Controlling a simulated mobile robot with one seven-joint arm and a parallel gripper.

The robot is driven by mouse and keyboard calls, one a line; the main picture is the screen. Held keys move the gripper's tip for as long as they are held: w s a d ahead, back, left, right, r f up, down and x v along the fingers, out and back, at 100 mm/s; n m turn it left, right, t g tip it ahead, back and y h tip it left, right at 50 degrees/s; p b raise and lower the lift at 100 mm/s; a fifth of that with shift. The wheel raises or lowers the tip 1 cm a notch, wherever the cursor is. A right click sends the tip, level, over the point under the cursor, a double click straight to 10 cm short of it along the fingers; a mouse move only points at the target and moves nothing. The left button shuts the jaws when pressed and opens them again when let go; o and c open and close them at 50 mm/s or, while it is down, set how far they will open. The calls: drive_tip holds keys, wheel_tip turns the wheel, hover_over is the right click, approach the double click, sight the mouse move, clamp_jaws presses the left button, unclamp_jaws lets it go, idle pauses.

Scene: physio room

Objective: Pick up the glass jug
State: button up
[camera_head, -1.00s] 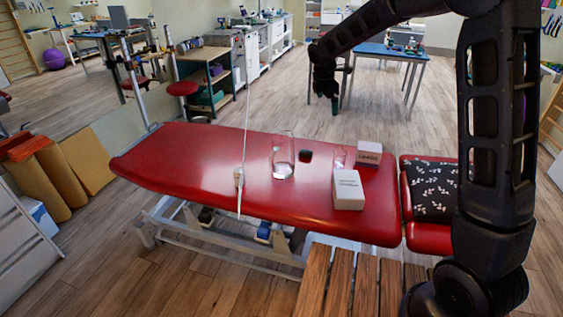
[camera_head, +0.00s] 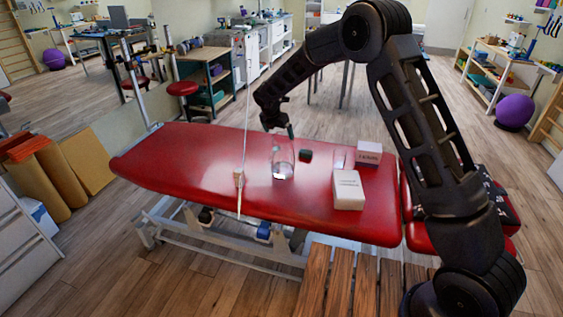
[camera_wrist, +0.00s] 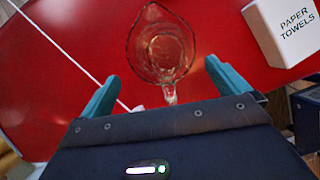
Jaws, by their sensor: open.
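The clear glass jug (camera_head: 283,160) stands upright on the red treatment table (camera_head: 180,155), near its middle. In the wrist view the jug (camera_wrist: 160,45) is seen from above, with its spout at the top and its handle pointing down toward my gripper. My gripper (camera_wrist: 168,85) is open, with one teal finger on each side of the handle's line and nothing clearly held. In the head view my gripper (camera_head: 291,131) is at the jug's far rim; I cannot tell whether it touches.
A white paper towels box (camera_head: 348,189) and another white box (camera_head: 369,153) stand to the right of the jug. A small dark item (camera_head: 305,155) and a faint clear glass (camera_head: 340,159) are nearby. A thin pale pole (camera_head: 241,178) rises left of the jug.

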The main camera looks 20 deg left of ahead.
drive_tip(key=x, duration=0.8)
drive_tip(key=shift+d, duration=0.15)
drive_tip(key=shift+r, duration=0.2)
drive_tip(key=c, duration=1.8)
drive_tip(key=shift+r, duration=0.15)
